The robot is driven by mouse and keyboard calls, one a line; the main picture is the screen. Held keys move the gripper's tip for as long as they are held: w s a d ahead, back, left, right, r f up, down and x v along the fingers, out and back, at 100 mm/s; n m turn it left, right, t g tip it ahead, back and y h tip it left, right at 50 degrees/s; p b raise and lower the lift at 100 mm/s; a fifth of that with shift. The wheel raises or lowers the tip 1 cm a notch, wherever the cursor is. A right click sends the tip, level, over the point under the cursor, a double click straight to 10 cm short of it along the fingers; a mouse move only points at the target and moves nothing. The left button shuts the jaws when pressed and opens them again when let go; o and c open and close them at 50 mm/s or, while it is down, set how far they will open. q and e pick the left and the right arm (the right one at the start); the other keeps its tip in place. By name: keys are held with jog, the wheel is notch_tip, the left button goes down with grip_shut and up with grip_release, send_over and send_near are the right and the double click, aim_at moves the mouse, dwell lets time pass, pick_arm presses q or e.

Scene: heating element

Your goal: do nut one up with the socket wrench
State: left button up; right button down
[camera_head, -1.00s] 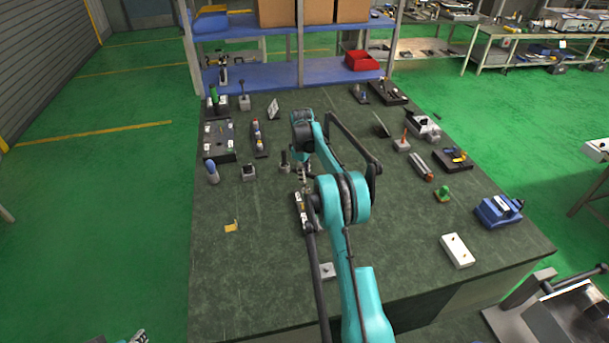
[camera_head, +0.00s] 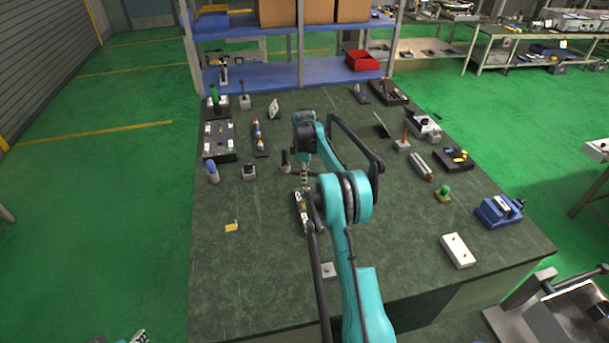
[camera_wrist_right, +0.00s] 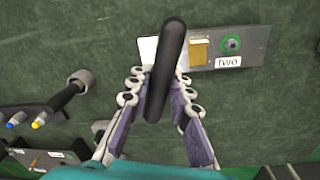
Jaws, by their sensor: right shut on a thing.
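My right gripper (camera_wrist_right: 158,95) is shut on a black bar-shaped handle (camera_wrist_right: 168,60), which I take to be the socket wrench. Its working end is hidden. Behind it lies a grey plate (camera_wrist_right: 262,38) with a brass block, a green ringed nut (camera_wrist_right: 231,43) and a label reading "two". The handle and fingers cover the plate's left part, and no nut one shows. In the head view my right gripper (camera_head: 304,180) is over the dark fixture (camera_head: 301,207), partly hidden by my arm. A piece of my left gripper (camera_head: 137,337) shows at the bottom edge.
A black-handled tool (camera_wrist_right: 66,95) stands left of the gripper in the wrist view. The bench (camera_head: 260,275) carries several tools and holders at its back and right, including a blue vise-like block (camera_head: 498,211) and a white block (camera_head: 457,251). Its front left is mostly clear.

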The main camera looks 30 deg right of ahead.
jog(key=shift+f+b, duration=0.65)
jog(key=shift+f, duration=0.45)
dwell(0.3)
jog(key=m, duration=0.4)
jog(key=shift+w+d, duration=0.1)
jog(key=m, duration=0.2)
jog(key=shift+d+m, duration=0.1)
jog(key=shift+m, duration=0.9)
jog(key=m, duration=0.4)
jog(key=shift+d+g+p, duration=0.15)
jog(key=shift+g+p, duration=0.15)
jog(key=shift+p, duration=0.05)
